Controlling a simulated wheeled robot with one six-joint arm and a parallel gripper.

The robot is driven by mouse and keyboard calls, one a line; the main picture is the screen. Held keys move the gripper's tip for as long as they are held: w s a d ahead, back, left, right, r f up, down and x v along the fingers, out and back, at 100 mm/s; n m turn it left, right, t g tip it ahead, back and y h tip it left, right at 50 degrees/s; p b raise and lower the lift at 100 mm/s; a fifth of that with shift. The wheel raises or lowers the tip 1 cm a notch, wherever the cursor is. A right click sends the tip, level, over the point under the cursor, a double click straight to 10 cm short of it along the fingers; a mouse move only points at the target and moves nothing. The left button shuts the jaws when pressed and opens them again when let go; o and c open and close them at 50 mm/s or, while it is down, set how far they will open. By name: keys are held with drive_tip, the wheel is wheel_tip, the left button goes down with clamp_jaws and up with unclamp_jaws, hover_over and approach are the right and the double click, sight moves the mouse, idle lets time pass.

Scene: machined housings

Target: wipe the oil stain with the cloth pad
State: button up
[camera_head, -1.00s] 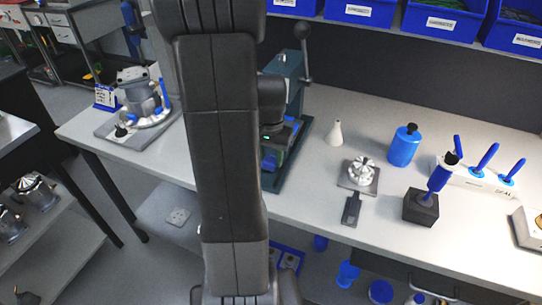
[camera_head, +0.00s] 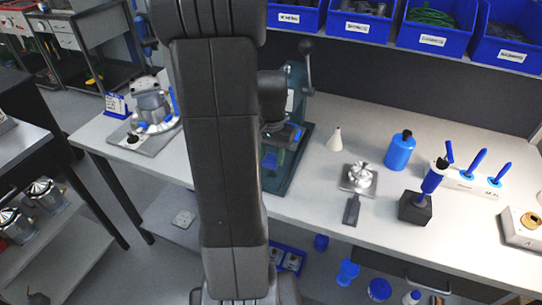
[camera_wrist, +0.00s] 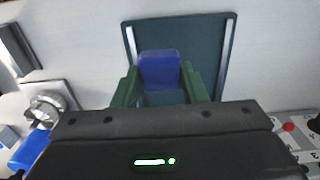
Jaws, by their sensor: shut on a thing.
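My gripper (camera_wrist: 160,85) shows green fingers in the wrist view, closed on the sides of a blue block-like piece that looks like the cloth pad (camera_wrist: 160,68). The pad is over the dark teal base (camera_wrist: 205,40) of the lever press (camera_head: 298,88). I cannot tell whether the pad touches the base. I see no oil stain; it may be hidden by the gripper or arm.
Right of the press on the bench (camera_head: 350,245) are a white cone (camera_head: 334,139), a metal part on a plate (camera_head: 360,177), a blue bottle (camera_head: 400,151) and a black block (camera_head: 415,208). A pump-like housing (camera_head: 152,106) stands left. Blue bins (camera_head: 430,38) hang behind.

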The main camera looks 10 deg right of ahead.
wheel_tip(320, 180, up, 2)
drive_tip(key=shift+p, duration=0.5)
drive_tip(key=shift+r+p, duration=0.25)
drive_tip(key=shift+p, duration=1.45)
drive_tip(key=shift+f+p, duration=0.1)
drive_tip(key=shift+p, duration=0.25)
drive_tip(key=shift+f, duration=0.15)
